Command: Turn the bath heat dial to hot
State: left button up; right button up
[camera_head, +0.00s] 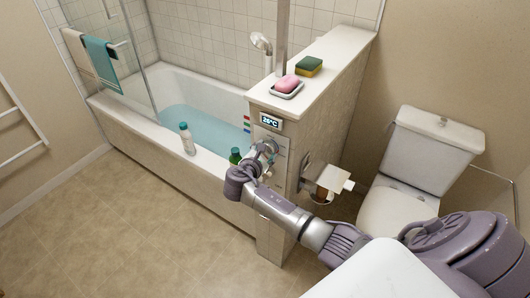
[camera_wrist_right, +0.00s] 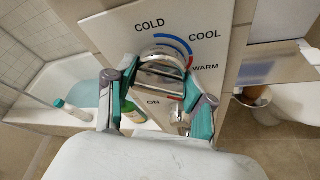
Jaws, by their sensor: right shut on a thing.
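The bath heat dial (camera_wrist_right: 160,62) is a chrome knob on a pale plate (camera_wrist_right: 218,30) marked COLD, COOL and WARM around a blue-to-red arc. The word ON shows lower on the plate. My right gripper (camera_wrist_right: 160,80) is shut on the dial, one finger on each side of it. In the head view my right gripper (camera_head: 258,160) is at the end panel of the bath, under a small temperature display (camera_head: 271,121) that seems to read 25°C. The dial's pointer is not clear, and no HOT mark shows. My left gripper is out of view.
The bathtub (camera_head: 215,160) holds blue water. A white bottle (camera_head: 187,139) and a green bottle (camera_head: 235,156) stand on its rim. Pink soap (camera_head: 287,84) and a sponge (camera_head: 309,66) lie on the ledge. A paper holder (camera_head: 325,181) and toilet (camera_head: 415,165) are to the right.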

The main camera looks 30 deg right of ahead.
jog(key=shift+f+m+t+b, duration=0.3)
jog(key=shift+m+t+b, duration=0.3)
jog(key=shift+m+b, duration=0.45)
jog(key=m+t+b, duration=0.1)
jog(key=m+b, duration=0.1)
jog(key=b, duration=0.3)
jog(key=m+t+b, duration=0.2)
jog(key=m+b, duration=0.1)
jog(key=b, duration=0.2)
jog(key=shift+s+f+m+h+b, duration=0.1)
jog(key=shift+f+m+h+b, duration=0.05)
jog(key=shift+m+h+b, duration=0.25)
jog(key=shift+r+m+b, duration=0.25)
jog(key=shift+m+b, duration=0.4)
jog(key=shift+b, duration=0.5)
jog(key=o, duration=1.2)
